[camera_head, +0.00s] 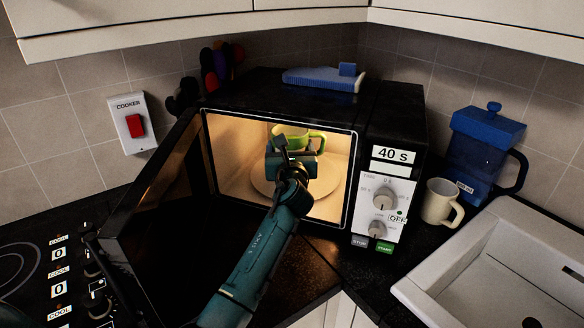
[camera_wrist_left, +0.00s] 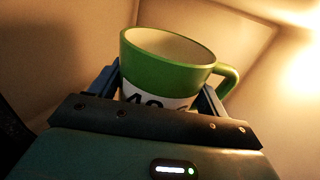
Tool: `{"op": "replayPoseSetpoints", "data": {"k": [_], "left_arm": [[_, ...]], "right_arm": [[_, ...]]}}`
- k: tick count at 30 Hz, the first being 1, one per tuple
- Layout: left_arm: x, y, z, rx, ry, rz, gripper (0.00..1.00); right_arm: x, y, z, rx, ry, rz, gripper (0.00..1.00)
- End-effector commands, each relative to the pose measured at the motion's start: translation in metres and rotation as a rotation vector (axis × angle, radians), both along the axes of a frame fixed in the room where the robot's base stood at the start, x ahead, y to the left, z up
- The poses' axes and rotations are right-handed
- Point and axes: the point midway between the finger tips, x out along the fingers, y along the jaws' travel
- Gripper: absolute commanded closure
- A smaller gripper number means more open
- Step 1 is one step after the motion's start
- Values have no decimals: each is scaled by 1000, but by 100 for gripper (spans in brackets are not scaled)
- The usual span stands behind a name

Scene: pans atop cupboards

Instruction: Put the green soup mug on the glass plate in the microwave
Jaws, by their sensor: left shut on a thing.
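The green soup mug (camera_head: 291,136) is inside the lit microwave (camera_head: 390,120), upright, with its handle to the right. My left gripper (camera_head: 290,155) reaches through the open front and is shut on the mug. In the left wrist view the mug (camera_wrist_left: 168,62) sits between the fingers of the gripper (camera_wrist_left: 160,90), and a white label with dark print shows on its side. The glass plate (camera_head: 262,178) lies on the microwave floor below the gripper, partly hidden by my arm. I cannot tell whether the mug touches the plate. My right gripper is not in view.
The microwave door (camera_head: 150,195) stands open to the left. A cream mug (camera_head: 439,203) and a blue press jug (camera_head: 480,150) stand to the right, beside the sink (camera_head: 500,260). A blue brush (camera_head: 322,78) lies on the microwave. The hob (camera_head: 30,265) is at lower left.

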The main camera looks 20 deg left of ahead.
Motion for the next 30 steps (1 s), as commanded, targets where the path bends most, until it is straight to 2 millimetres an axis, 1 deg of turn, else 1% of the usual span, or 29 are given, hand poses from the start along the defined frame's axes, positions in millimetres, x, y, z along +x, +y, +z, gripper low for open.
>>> {"op": "replayPoseSetpoints", "data": {"k": [1, 4, 6, 11, 19, 23, 30], "left_arm": [[11, 1, 2, 0, -7, 0, 65], [26, 3, 3, 1, -7, -1, 65], [24, 3, -12, 1, -2, 0, 65], [24, 2, -21, 0, -5, -2, 65], [24, 3, -63, 2, -2, 0, 65], [28, 3, -68, 1, -5, -1, 65], [28, 3, -67, 1, -6, -1, 65]], "right_arm": [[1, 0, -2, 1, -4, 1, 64], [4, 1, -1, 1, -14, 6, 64], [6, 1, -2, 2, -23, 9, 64], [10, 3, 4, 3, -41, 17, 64], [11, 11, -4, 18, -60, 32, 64], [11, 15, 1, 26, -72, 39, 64], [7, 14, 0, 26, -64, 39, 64]]}}
